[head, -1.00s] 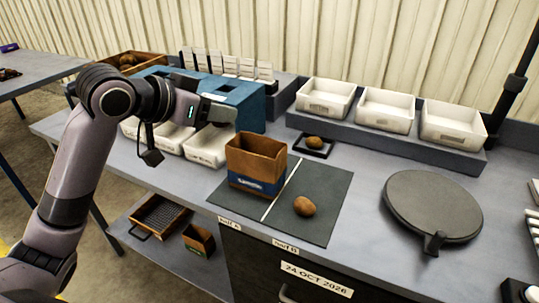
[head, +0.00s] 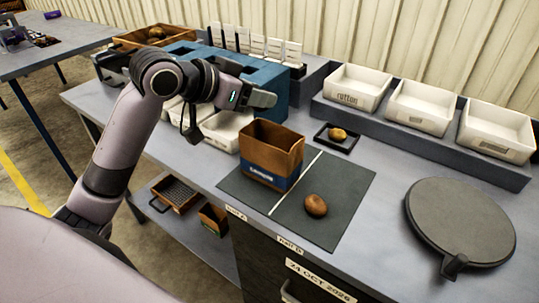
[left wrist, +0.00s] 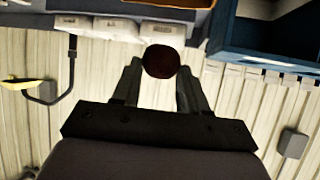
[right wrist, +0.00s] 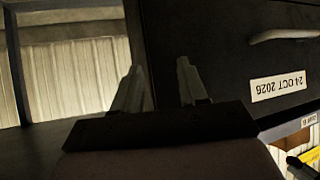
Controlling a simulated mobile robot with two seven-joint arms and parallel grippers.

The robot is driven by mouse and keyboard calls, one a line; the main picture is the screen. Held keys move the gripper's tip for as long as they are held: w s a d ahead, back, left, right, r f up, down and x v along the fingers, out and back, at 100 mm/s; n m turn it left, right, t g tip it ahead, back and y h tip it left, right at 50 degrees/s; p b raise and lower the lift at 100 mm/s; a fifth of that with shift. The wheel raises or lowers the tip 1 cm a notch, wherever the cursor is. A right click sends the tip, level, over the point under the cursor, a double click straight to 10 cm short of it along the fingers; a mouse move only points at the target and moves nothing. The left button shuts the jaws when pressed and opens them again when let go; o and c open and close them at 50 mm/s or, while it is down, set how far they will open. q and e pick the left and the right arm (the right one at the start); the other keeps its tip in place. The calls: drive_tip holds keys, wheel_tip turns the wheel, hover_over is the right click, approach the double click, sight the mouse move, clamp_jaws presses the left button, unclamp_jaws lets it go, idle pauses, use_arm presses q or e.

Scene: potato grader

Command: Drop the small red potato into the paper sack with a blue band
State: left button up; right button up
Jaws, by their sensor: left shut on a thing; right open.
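My left gripper (head: 262,98) is above the bench by the blue box, up and left of the paper sack. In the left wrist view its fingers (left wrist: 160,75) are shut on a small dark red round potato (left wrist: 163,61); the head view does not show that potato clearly. The brown paper sack with a blue band (head: 270,150) stands upright and open on the left half of the dark mat (head: 335,230). My right gripper (right wrist: 158,85) is open and empty, in front of a dark drawer front; it is out of the head view.
A brown potato (head: 316,205) lies on the mat's right half. Another lies on a small black tray (head: 330,143). White bins (head: 355,88) line the back shelf. A round grey plate (head: 460,222) sits at right. The blue box (head: 250,70) stands behind the left gripper.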

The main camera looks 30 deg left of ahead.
use_arm(q)
drive_tip(key=shift+f, duration=0.85)
drive_tip(key=o, duration=1.1)
drive_tip(key=shift+o, duration=0.2)
drive_tip(key=v, duration=0.7)
drive_tip(key=shift+b, duration=0.4)
